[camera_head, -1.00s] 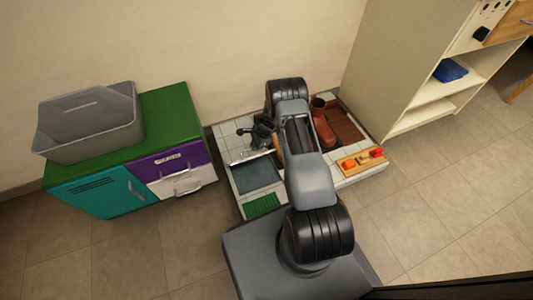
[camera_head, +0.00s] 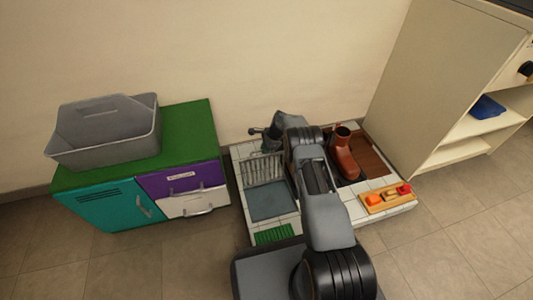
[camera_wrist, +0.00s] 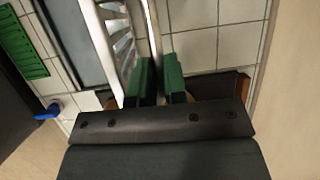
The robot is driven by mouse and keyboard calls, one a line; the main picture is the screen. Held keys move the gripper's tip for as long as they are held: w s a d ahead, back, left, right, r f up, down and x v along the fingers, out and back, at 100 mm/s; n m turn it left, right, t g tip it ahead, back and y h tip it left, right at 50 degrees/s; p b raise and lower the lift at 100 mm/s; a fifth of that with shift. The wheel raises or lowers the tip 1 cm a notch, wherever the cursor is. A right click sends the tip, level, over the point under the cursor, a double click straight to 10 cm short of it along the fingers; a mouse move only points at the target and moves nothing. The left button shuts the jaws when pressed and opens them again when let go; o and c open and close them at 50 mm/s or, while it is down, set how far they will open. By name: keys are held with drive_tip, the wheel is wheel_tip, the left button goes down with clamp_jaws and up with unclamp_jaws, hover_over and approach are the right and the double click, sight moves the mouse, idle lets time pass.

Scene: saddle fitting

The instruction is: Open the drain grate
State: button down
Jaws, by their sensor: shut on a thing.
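The drain grate (camera_head: 263,168) is a pale slotted panel. It stands raised, close to upright, at the back edge of the grey drain basin (camera_head: 270,204). In the wrist view the grate (camera_wrist: 118,38) is seen nearly edge-on, left of the jaws. My gripper (camera_wrist: 158,68) has green finger pads shut on a thin pale bar at the grate's edge; whether this is its rim or a handle I cannot tell. In the head view my arm partly covers the area right of the grate, and the fingertips are not clear.
A brown boot (camera_head: 342,155) stands right of my arm on the tiled platform. A wooden block with red and orange parts (camera_head: 388,198) lies at front right, a green mat (camera_head: 275,234) at front left. A cabinet with a grey bin (camera_head: 105,130) stands left, a shelf unit (camera_head: 455,140) right.

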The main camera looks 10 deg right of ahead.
drive_tip(key=shift+w+d+f, duration=0.15)
drive_tip(key=shift+w+d, duration=0.15)
drive_tip(key=shift+d, duration=0.05)
drive_tip(key=c, duration=1.2)
unclamp_jaws()
drive_tip(key=shift+o, duration=0.2)
drive_tip(key=p+v, duration=0.5)
drive_tip(key=v, duration=0.9)
drive_tip(key=shift+a+p, duration=0.3)
drive_tip(key=shift+a, duration=0.05)
drive_tip(key=shift+s, duration=0.1)
